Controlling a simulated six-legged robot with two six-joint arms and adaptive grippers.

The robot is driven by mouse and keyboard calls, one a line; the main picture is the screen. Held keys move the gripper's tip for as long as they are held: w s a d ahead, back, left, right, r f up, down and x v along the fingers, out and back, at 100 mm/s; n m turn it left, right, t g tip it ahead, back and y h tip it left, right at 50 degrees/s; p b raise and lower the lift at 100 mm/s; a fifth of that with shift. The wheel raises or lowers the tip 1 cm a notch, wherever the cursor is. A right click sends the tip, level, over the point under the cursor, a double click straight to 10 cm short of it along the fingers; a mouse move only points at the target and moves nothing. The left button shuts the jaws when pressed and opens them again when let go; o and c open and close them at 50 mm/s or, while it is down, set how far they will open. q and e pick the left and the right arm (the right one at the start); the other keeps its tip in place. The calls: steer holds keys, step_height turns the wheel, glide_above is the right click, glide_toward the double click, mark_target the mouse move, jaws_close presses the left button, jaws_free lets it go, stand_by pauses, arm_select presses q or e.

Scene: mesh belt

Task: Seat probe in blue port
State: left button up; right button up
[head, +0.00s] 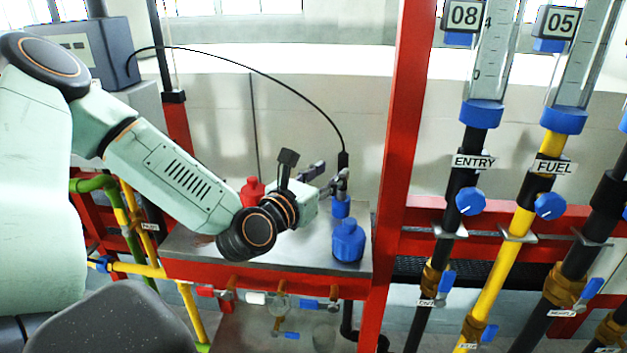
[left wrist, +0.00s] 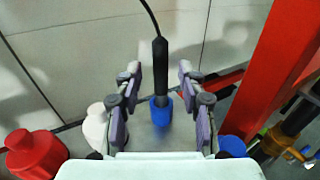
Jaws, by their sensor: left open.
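The probe (head: 344,161) is a black, upright rod with a thin black cable arching from its top to a grey box. Its lower end meets the blue port (head: 341,209) on the metal bench; how deep it sits inside I cannot tell. In the left wrist view the probe (left wrist: 160,62) stands upright over the blue port (left wrist: 161,112). My left gripper (head: 331,178) is open, with its fingers on either side of the probe. In the left wrist view clear gaps show between the gripper (left wrist: 160,76) and the probe. My right gripper is not in view.
A blue bottle (head: 348,242) stands in front of the port. A red bottle (head: 252,189) and a white bottle (left wrist: 97,122) stand to the left. A red post (head: 405,130) rises at the right of the bench (head: 190,258). The grey box (head: 92,50) is at upper left.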

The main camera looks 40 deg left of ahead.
arm_select(q)
steer(key=s+p, duration=0.3)
steer(key=s, duration=0.2)
steer(key=shift+d+r+p, duration=0.2)
steer(key=shift+p, duration=0.2)
steer(key=shift+w+f, duration=0.1)
stand_by(0.5)
